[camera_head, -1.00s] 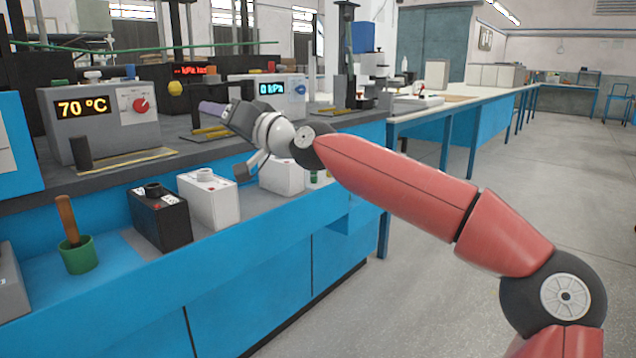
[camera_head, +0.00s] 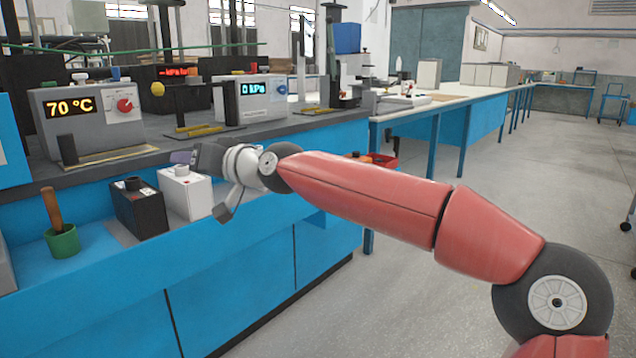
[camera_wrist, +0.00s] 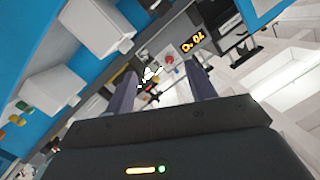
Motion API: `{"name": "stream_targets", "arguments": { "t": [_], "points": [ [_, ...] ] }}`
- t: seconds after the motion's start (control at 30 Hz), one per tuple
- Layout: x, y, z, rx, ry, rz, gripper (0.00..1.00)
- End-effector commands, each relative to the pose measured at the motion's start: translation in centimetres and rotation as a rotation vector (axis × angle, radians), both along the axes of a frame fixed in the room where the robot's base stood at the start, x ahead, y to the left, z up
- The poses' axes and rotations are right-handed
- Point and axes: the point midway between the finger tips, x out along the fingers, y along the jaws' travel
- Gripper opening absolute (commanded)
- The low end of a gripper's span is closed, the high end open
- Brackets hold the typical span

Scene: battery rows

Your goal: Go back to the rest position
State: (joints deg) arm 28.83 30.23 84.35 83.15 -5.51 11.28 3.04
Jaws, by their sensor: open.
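My gripper (camera_head: 182,158) is at the end of my red arm, above and just behind the white battery box (camera_head: 185,190) in the head view. Its jaws point to the left and are partly hidden by the wrist. The wrist view shows the two dark fingers (camera_wrist: 160,72) apart, with nothing held between them. A black battery box (camera_head: 140,208) stands left of the white one on the blue lower shelf. White boxes (camera_wrist: 97,27) also show upper left in the wrist view.
A grey unit reading 70 °C (camera_head: 88,125) and a 0 kPa unit (camera_head: 250,98) stand on the raised dark shelf. A green cup (camera_head: 62,241) with a wooden handle is at left. A red tray (camera_head: 384,160) shows behind my arm.

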Motion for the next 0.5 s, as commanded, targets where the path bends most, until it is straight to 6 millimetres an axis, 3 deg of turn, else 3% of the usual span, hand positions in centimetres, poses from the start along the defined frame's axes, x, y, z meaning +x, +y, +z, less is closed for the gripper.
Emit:
{"name": "stream_targets", "arguments": {
  "t": [0.13,0.27,0.37,0.5],
  "points": [
    [-2.0,1.3,-4.6,-0.186,0.009,-0.002,0.55],
    [-3.7,0.5,-9.5,-0.389,0.031,-0.029,0.55],
    [-5.3,-2.5,-13.5,-0.581,0.061,-0.084,0.55],
    [-8.2,-10.2,-16.9,-0.822,0.133,-0.216,0.55]
  ]
}}
